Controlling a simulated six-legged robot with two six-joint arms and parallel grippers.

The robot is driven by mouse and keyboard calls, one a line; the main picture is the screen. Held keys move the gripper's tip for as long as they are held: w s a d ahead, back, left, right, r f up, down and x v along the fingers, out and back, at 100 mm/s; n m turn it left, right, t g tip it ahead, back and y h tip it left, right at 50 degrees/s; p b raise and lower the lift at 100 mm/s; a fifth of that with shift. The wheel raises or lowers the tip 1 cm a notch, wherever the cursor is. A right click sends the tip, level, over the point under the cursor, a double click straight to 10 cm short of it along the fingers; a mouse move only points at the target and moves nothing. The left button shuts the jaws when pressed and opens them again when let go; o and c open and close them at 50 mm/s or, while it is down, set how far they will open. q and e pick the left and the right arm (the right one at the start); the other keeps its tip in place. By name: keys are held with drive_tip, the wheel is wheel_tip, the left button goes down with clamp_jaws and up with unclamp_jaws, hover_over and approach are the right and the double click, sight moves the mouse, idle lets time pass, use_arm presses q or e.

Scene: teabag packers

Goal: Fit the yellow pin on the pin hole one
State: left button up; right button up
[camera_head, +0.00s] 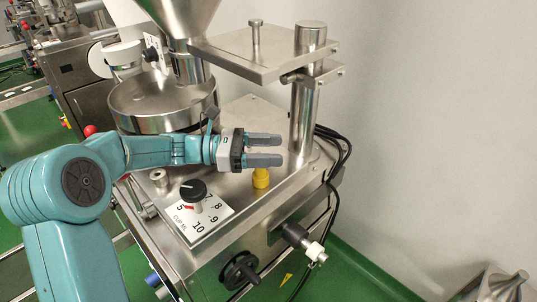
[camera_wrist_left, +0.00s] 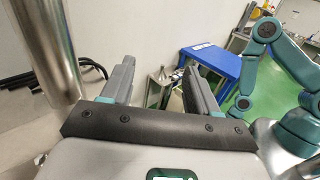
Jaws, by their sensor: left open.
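The yellow pin (camera_head: 261,178) stands upright on the steel top of the machine, below the lower finger of my left gripper in the head view. My left gripper (camera_head: 264,150) is open, its two fingers pointing right, with nothing seen between them. The lower finger overlaps the top of the pin in the picture; I cannot tell whether they touch. In the left wrist view my left gripper (camera_wrist_left: 160,82) shows its fingers apart and empty, and the pin does not show. I cannot tell which spot is pin hole one. My right gripper is not in view.
A steel post (camera_head: 304,112) stands right of my left gripper, with a flat plate (camera_head: 262,55) overhead. A black dial (camera_head: 193,190) and a small steel fitting (camera_head: 159,179) lie nearer. A round steel bowl (camera_head: 163,105) is behind. A blue table (camera_wrist_left: 212,63) shows farther off.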

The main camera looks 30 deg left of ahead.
use_arm(q)
wheel_tip(320, 180, up, 5)
drive_tip(key=p, duration=0.3)
drive_tip(key=shift+w+r+p, duration=0.1)
drive_tip(key=shift+p, duration=0.2)
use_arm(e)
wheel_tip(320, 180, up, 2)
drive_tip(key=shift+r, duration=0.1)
